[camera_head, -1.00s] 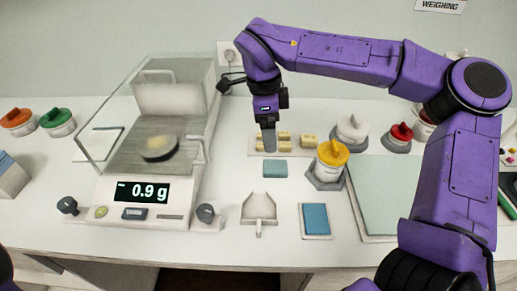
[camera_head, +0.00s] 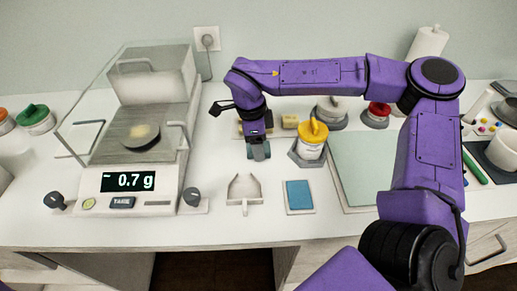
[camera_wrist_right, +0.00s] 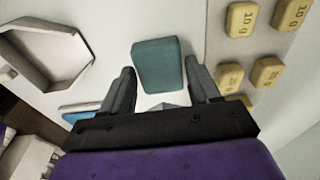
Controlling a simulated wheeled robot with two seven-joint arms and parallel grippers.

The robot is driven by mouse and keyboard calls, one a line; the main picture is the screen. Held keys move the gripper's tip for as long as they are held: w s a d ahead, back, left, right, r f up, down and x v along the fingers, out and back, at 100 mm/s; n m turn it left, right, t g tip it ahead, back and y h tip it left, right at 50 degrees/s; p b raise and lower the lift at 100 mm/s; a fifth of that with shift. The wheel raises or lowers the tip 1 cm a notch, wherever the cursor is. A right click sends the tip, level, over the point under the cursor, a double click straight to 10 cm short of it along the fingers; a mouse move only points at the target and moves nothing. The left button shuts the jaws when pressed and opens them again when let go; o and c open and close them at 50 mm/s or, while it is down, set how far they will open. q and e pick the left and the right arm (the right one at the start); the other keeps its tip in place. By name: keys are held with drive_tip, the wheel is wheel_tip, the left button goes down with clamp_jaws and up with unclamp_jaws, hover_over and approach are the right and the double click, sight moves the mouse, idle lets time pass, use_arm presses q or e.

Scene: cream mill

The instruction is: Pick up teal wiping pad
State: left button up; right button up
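The teal wiping pad (camera_wrist_right: 157,65) lies flat on the white bench in the right wrist view. It sits just ahead of the two parted fingers of my right gripper (camera_wrist_right: 160,84), with a gap on each side. In the head view my right gripper (camera_head: 258,155) points down right over the pad and covers most of it; only bits of teal show at its sides. My right gripper is open and holds nothing. My left gripper is not in view.
Several yellow weights (camera_wrist_right: 268,71) stand close beside the pad. A yellow-lidded jar (camera_head: 313,140) is right of the gripper. The balance (camera_head: 128,180) stands left.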

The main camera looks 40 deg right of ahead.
drive_tip(key=c, duration=0.6)
drive_tip(key=shift+o, duration=0.2)
drive_tip(key=shift+r, duration=0.35)
wheel_tip(320, 180, up, 3)
drive_tip(key=shift+s+a+f, duration=0.1)
drive_tip(key=s+a+r+b, duration=0.2)
drive_tip(key=s+a+r, duration=0.5)
drive_tip(key=s+r, duration=0.2)
drive_tip(key=s, duration=0.2)
drive_tip(key=shift+s+r+b, duration=0.25)
drive_tip(key=shift+s+b, duration=0.15)
drive_tip(key=shift+o, duration=0.2)
drive_tip(key=shift+f, duration=0.1)
